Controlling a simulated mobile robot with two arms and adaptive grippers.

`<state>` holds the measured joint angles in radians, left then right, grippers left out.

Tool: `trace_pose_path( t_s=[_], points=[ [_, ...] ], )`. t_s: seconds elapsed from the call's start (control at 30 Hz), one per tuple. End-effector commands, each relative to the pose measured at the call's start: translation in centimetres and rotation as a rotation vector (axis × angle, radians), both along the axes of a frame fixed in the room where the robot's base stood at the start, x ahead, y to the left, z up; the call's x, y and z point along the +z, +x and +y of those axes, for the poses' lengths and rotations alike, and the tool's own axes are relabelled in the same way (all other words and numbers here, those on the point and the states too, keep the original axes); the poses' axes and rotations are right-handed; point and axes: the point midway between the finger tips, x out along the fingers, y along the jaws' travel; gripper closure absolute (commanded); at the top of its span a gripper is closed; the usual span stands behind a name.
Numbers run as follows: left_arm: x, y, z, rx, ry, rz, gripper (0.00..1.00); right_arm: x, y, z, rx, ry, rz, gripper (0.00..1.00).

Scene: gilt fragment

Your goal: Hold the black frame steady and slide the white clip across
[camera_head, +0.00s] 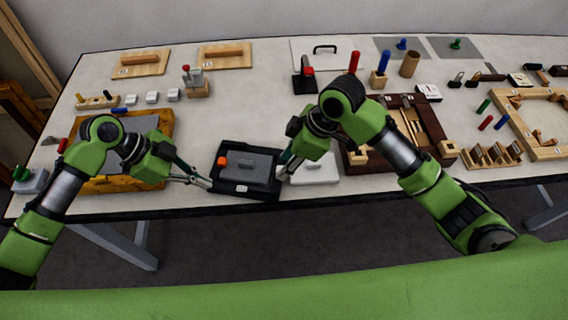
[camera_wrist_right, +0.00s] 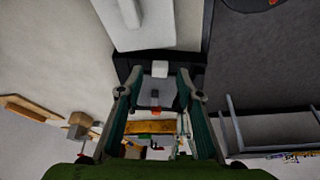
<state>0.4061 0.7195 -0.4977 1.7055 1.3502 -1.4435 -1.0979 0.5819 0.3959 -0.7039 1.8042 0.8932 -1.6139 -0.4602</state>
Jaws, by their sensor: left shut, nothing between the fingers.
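The black frame (camera_head: 228,189) lies flat near the table's front edge, with a grey plate (camera_head: 252,166) and an orange block (camera_head: 222,160) on it. My left gripper (camera_head: 209,184) is shut and empty at the frame's left side; I cannot tell whether it touches. My right gripper (camera_head: 284,170) is at the frame's right side. In the right wrist view its fingers (camera_wrist_right: 159,80) are spread apart, with a small white block, apparently the white clip (camera_wrist_right: 159,69), between and apart from them. In the head view the right gripper partly covers that end.
A white board with a grey handle (camera_head: 317,171) lies just right of the frame. A wooden tray (camera_head: 160,125) lies behind my left arm. A dark brown box (camera_head: 435,130) stands to the right. Clear table lies behind the frame.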

Motion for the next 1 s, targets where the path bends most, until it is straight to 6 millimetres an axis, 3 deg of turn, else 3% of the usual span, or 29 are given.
trace_pose_path(
  t_s=[0.2, 0.47, 0.6, 0.77, 1.0],
  points=[
    [-0.4, 0.0, 0.3, 0.003, 0.009, 0.003, 1.00, -1.5, 0.1, 0.6, 0.001, -0.001, 0.000, 0.67],
    [-0.4, 0.0, 0.3, 0.003, 0.009, 0.003, 1.00, -1.6, 0.2, 0.6, 0.001, -0.001, -0.001, 0.67],
    [-0.4, 0.0, 0.2, 0.003, 0.009, 0.003, 1.00, -1.6, 0.2, 0.6, 0.001, -0.001, -0.001, 1.00],
    [-0.4, 0.0, 0.2, 0.003, 0.008, 0.003, 1.00, -1.6, 0.2, 0.6, 0.001, -0.001, -0.001, 1.00],
    [-0.4, -0.1, 0.2, 0.002, 0.007, 0.004, 1.00, -1.5, 0.8, 2.7, 0.001, 0.001, -0.002, 1.00]
  ],
)
